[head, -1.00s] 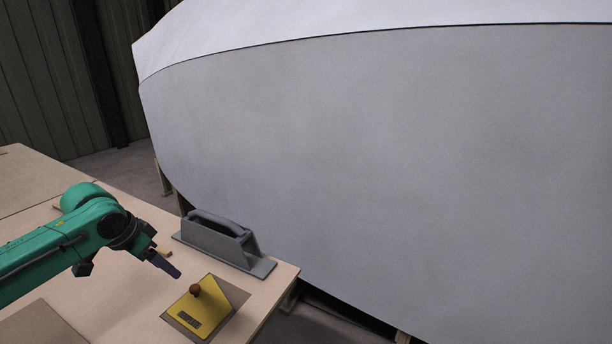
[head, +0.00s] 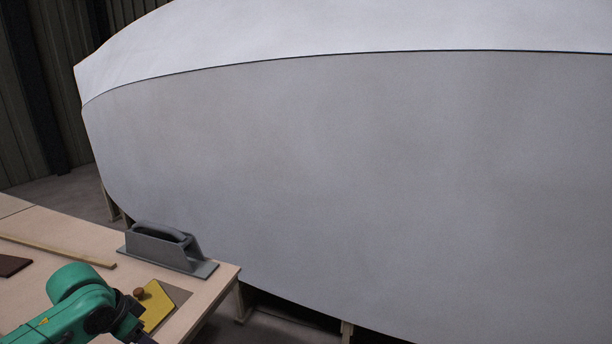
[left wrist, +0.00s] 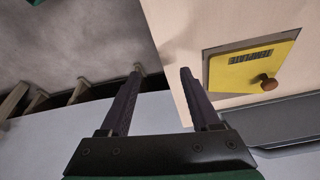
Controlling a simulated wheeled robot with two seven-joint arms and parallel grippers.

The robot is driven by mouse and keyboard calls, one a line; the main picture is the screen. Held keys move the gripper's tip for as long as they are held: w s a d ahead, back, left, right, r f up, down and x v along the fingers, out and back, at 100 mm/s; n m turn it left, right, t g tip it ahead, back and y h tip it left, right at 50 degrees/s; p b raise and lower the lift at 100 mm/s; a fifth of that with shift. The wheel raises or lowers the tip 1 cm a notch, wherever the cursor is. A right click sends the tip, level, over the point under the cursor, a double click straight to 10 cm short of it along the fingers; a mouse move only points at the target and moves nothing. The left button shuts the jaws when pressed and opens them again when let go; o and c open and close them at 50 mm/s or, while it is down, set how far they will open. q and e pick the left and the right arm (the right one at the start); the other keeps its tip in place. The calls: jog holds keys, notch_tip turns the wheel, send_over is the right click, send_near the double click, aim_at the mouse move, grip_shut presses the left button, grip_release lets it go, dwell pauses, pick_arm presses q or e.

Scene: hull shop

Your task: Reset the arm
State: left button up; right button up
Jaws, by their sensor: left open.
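My left arm comes in at the lower left of the head view. Its wrist is low in the picture and partly covers the near side of a yellow plate (head: 156,306) with a round brown knob. In the left wrist view, my left gripper (left wrist: 161,72) is open, with two dark fingers apart and nothing between them. There the yellow plate (left wrist: 262,62), with its knob and a dark striped label, lies to the right of the fingers and apart from them. My right gripper is not in view.
A pale wooden bench (head: 215,285) carries a grey block with a handle (head: 165,248), a wooden strip (head: 60,250) and a dark flat piece (head: 12,265). The large grey-white hull (head: 380,180) fills the space beyond the bench. Bare floor shows at the far left.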

pick_arm(q)
jog(key=s+d+f, duration=0.9)
jog(key=d+f, duration=0.2)
jog(key=d, duration=0.3)
jog(key=s+a+n+y, duration=0.1)
jog(key=s+a+n, duration=0.15)
jog(key=s, duration=0.45)
jog(key=s+f+g+p, duration=0.1)
jog(key=s+f+p, duration=0.2)
jog(key=f, duration=1.8)
jog(key=s+a+f+p, duration=0.1)
jog(key=s+f, duration=0.5)
jog(key=s, duration=0.2)
jog(key=s+a+f+g, duration=0.1)
jog(key=s+a+f, duration=0.1)
jog(key=s+f, duration=0.4)
jog(key=s, duration=0.2)
jog(key=shift+s+a+f+y+p, duration=0.15)
jog(key=shift+s+y+p, duration=0.15)
jog(key=shift+p, duration=0.1)
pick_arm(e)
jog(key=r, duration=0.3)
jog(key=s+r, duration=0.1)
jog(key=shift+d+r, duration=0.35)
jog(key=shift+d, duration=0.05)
pick_arm(q)
jog(key=shift+n, duration=0.25)
jog(key=shift+c, duration=0.2)
